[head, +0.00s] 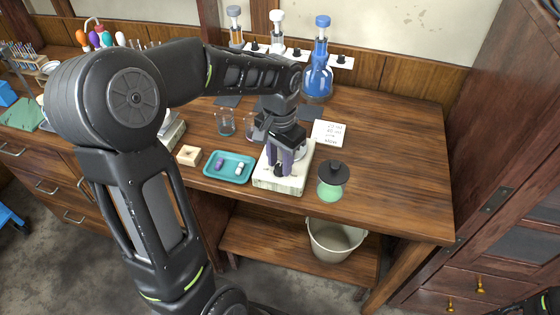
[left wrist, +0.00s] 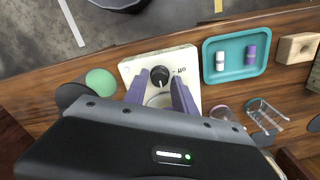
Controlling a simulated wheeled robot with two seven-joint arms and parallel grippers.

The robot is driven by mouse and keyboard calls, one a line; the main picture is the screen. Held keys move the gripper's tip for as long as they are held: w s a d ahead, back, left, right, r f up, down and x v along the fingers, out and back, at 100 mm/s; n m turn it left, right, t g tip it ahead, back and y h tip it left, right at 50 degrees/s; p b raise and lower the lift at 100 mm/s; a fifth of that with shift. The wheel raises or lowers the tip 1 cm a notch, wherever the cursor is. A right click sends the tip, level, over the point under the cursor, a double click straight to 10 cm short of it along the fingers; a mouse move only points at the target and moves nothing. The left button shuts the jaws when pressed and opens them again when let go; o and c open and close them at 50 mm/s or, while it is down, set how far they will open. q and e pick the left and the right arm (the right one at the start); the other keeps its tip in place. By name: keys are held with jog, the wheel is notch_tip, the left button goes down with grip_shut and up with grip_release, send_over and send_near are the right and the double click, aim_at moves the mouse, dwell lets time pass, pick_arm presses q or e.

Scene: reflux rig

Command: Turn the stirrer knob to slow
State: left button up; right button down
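The stirrer is a cream block (head: 267,181) near the table's front edge, with a black knob (head: 279,170) on its front part. In the left wrist view the round knob (left wrist: 160,76) shows a pale pointer line, and small dark lettering sits on the plate beside it. My left gripper (head: 279,160) points down at the knob. Its two purple fingers (left wrist: 161,84) stand apart, one on each side of the knob; I cannot tell whether they touch it. My right gripper is not in view.
A teal tray (head: 231,178) with two small vials lies left of the stirrer, with a wooden block (head: 189,155) beyond it. A dark-lidded jar of green stuff (head: 331,183) stands to the right. Behind are a handwritten card (head: 329,133) and a blue flask (head: 317,80). The table's right side is clear.

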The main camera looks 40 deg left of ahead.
aim_at(280, 166)
pick_arm(q)
notch_tip(280, 166, up, 8)
jog(key=shift+f+b, duration=0.25)
jog(key=shift+b, duration=0.05)
dwell(0.5)
